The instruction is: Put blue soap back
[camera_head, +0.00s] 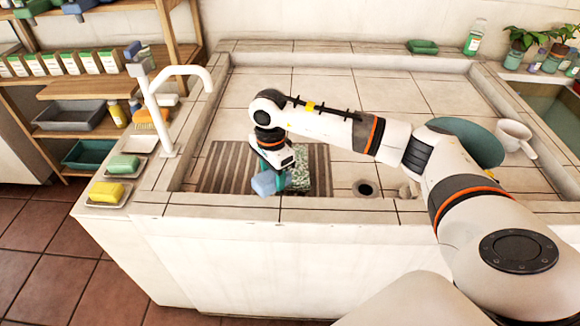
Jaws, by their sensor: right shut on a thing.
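The blue soap (264,183) is in the jaws of my right gripper (275,177). The gripper points down over the front part of the basin, above a striped mat (225,165). My right arm comes in from the right and reaches across the basin. On the left ledge, a yellow soap (106,191) lies on a front dish (124,199). A green soap (123,163) lies on a middle dish (131,173). The dish behind it (141,143) looks empty. My left gripper is not in view.
A white faucet (163,125) rises from the left ledge behind the dishes. A patterned green block (301,172) is beside the gripper. A teal bowl (470,139) and white mug (513,134) are at right. Wooden shelves (85,87) with boxes stand at left.

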